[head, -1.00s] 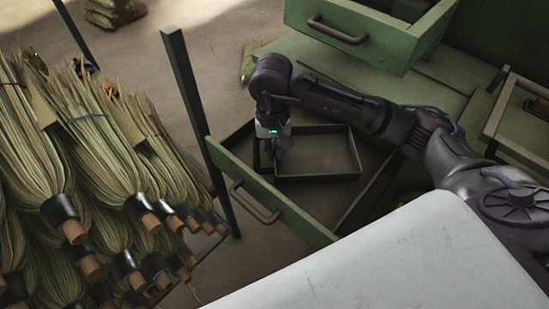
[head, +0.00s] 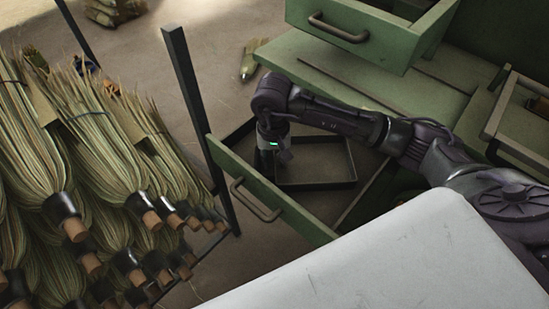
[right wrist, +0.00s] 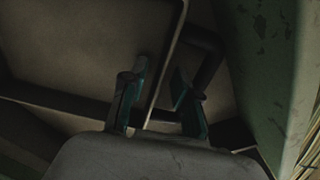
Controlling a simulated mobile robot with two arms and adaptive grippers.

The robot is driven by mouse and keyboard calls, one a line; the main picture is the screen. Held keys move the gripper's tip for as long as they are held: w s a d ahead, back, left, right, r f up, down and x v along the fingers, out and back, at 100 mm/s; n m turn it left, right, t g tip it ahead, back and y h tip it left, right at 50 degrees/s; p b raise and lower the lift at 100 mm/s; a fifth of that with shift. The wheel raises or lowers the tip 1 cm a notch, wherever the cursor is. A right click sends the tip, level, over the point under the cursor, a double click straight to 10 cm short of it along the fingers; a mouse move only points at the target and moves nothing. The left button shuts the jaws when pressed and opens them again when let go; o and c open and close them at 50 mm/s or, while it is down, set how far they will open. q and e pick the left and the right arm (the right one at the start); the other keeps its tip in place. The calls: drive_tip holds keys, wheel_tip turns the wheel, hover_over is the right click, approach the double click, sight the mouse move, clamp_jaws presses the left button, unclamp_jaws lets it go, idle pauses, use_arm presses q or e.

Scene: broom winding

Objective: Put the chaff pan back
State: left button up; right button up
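The chaff pan (head: 318,184), a shallow dark rectangular tray, sits inside the open lower green drawer (head: 290,218). My right gripper (head: 268,168) points down at the pan's left side in the head view; its fingertips are hard to see there. In the right wrist view, its two fingers (right wrist: 160,75) stand apart on either side of the pan's thin wall (right wrist: 168,60), with a visible gap to the right finger. The pan looks empty where its floor shows. My left gripper is not in view.
An upper green drawer (head: 400,48) hangs open above, near my right arm. A dark metal post (head: 200,110) stands left of the lower drawer. A rack of broom bundles (head: 110,165) fills the left. A pale surface (head: 400,265) lies in front.

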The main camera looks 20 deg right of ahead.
drive_tip(key=shift+r, duration=0.1)
drive_tip(key=shift+r+p, duration=0.2)
drive_tip(key=shift+p, duration=0.1)
wheel_tip(320, 180, up, 12)
drive_tip(key=b, duration=0.1)
drive_tip(key=shift+f, duration=0.15)
drive_tip(key=shift+a, duration=0.1)
idle(0.3)
